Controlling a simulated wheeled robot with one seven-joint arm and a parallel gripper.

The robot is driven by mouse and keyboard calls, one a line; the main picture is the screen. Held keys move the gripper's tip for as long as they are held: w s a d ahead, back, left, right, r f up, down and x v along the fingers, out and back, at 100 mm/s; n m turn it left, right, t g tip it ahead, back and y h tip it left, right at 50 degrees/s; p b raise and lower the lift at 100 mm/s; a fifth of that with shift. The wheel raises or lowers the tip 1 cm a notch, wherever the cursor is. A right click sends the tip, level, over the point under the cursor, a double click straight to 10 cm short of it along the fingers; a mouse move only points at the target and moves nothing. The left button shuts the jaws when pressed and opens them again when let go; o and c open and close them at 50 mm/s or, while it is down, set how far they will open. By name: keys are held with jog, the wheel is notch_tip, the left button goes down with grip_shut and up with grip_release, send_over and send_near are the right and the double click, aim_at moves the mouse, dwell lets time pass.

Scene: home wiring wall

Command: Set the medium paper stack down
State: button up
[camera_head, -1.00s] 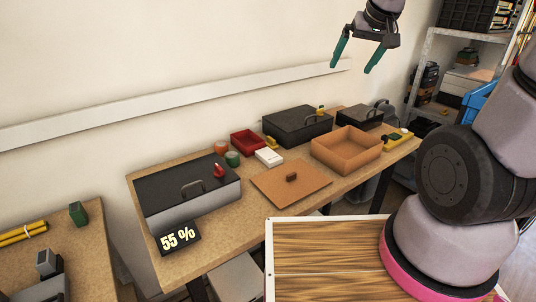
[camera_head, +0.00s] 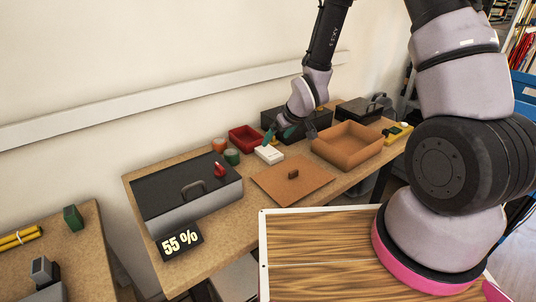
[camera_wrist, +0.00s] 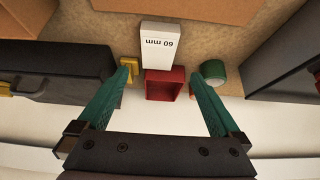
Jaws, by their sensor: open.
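A white block marked "60 mm" (camera_wrist: 158,46), which looks like the paper stack, lies on the wooden table in front of a small red bin (camera_wrist: 164,84). In the head view the white block (camera_head: 269,155) lies flat between the red bin (camera_head: 245,139) and a square brown lid. My gripper (camera_wrist: 161,66) is open and empty, with its green fingers spread to either side of the block's near end in the wrist view. In the head view my gripper (camera_head: 279,136) is just behind the block; its height above the table is hard to judge.
A green round container (camera_head: 232,157) stands left of the block, and a black case (camera_head: 314,122) behind right. An open brown box (camera_head: 347,147) is to the right. A grey-black box (camera_head: 186,192) fills the left end.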

aim_at(268, 151)
jog(key=x, duration=0.9)
jog(key=shift+d, duration=0.2)
jog(key=c, duration=1.5)
jog(key=shift+r, duration=0.15)
